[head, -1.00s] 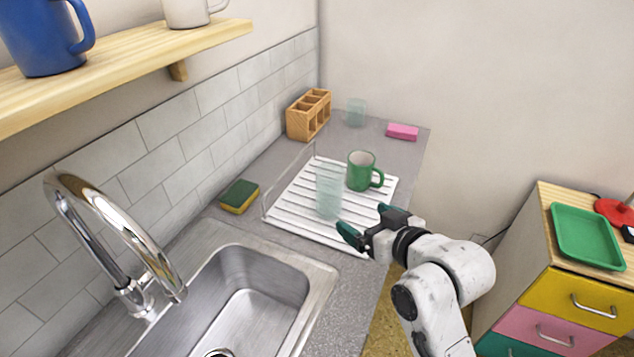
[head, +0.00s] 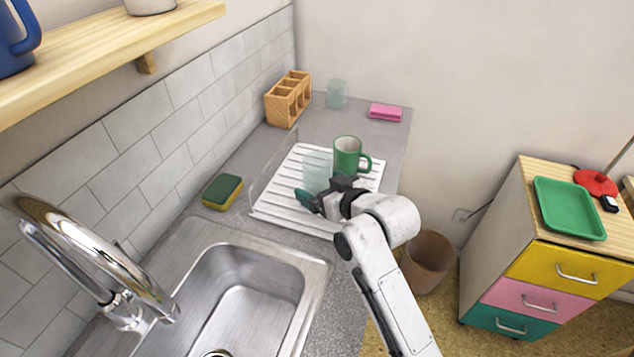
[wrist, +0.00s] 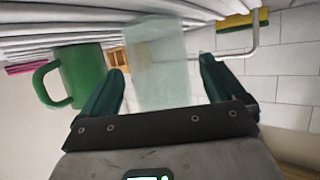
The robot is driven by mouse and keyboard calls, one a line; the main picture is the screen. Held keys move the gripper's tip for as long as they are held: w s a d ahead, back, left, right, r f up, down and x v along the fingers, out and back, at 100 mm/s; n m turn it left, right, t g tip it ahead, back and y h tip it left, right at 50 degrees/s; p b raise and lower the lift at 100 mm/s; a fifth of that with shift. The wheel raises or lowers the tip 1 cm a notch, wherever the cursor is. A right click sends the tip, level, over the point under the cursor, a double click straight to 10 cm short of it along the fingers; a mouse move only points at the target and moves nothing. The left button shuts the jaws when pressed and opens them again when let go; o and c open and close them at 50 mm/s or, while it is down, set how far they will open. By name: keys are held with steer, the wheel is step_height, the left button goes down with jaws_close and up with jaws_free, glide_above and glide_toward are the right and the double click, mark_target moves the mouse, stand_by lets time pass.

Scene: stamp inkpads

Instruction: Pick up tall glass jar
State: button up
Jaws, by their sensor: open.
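The tall glass jar (head: 317,169) is pale green and see-through, and stands upright on the white drying rack (head: 276,210). In the wrist view, which is upside down, the jar (wrist: 158,65) shows between the two green fingers of my open gripper (wrist: 160,85). My gripper (head: 322,199) is low at the near side of the jar in the head view, and its body hides the jar's lower part. I cannot tell whether a finger touches the glass. A green mug (head: 347,154) stands on the rack just right of and behind the jar; it also shows in the wrist view (wrist: 82,75).
A green and yellow sponge (head: 222,192) lies left of the rack, and a steel sink (head: 245,290) is in front. A wooden caddy (head: 288,98), a shorter glass (head: 337,94) and a pink sponge (head: 385,112) are at the back. The rack's thin rail stands on its left.

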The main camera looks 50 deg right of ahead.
steer(key=shift+x, duration=1.25)
steer(key=shift+c, duration=0.4)
steer(key=c, duration=1.2)
steer(key=shift+c, duration=0.2)
steer(key=shift+r, duration=0.15)
